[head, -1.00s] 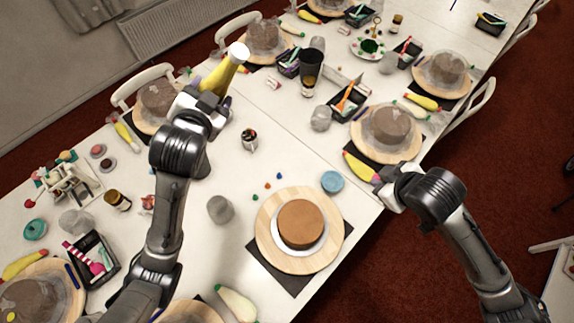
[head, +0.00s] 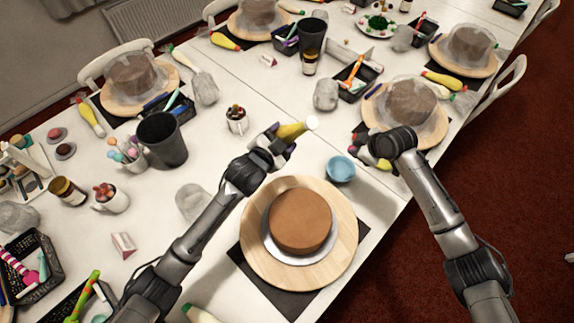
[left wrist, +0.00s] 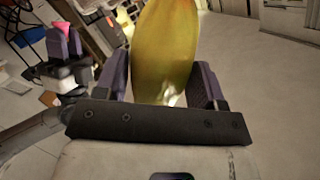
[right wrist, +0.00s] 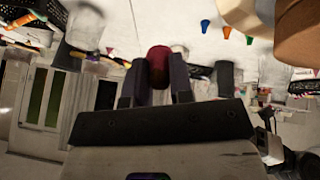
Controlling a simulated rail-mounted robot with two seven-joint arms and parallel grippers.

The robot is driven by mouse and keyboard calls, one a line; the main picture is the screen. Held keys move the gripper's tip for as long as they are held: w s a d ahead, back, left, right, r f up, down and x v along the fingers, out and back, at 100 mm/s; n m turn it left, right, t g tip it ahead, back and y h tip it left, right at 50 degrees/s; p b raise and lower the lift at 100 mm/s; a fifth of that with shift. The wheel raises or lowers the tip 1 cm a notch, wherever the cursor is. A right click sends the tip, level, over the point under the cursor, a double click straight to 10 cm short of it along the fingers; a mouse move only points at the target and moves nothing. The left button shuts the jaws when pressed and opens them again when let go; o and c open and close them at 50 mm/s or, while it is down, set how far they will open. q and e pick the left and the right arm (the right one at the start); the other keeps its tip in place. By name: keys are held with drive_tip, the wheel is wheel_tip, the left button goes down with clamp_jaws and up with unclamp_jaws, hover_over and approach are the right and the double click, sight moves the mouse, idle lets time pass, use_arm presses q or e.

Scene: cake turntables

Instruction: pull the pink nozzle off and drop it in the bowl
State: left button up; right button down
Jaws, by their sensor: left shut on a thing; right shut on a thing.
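My left gripper (head: 277,141) is shut on a yellow piping bag (head: 293,131), held above the table behind the cake. The bag has a pale end pointing right and fills the middle of the left wrist view (left wrist: 165,50). My right gripper (head: 360,148) is shut on a small pink nozzle (left wrist: 61,33), apart from the bag. The nozzle looks dark red between the fingers in the right wrist view (right wrist: 158,60). The blue bowl (head: 341,169) stands on the table just left of and in front of the right gripper and looks empty.
A brown cake (head: 301,221) sits on a round wooden turntable (head: 338,255) in front of the bowl. Another yellow piping bag lies close by the right gripper. A dark cup (head: 161,140) and a small pot (head: 237,120) stand to the left. Small coloured nozzles (right wrist: 227,33) lie on the table.

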use_arm(q)
wheel_tip(320, 180, down, 12)
drive_tip(key=d+b, duration=0.1)
drive_tip(key=b, duration=0.7)
drive_tip(key=shift+d+f+m+h, duration=0.25)
drive_tip(key=shift+m+h, duration=0.05)
use_arm(e)
wheel_tip(320, 180, down, 12)
drive_tip(key=w, duration=0.2)
drive_tip(key=shift+d+r, duration=0.2)
drive_tip(key=c, duration=0.9)
unclamp_jaws()
use_arm(q)
drive_tip(key=shift+r+p, duration=1.15)
drive_tip(key=shift+r, duration=0.2)
use_arm(e)
drive_tip(key=shift+v, duration=6)
drive_tip(key=shift+d, duration=0.1)
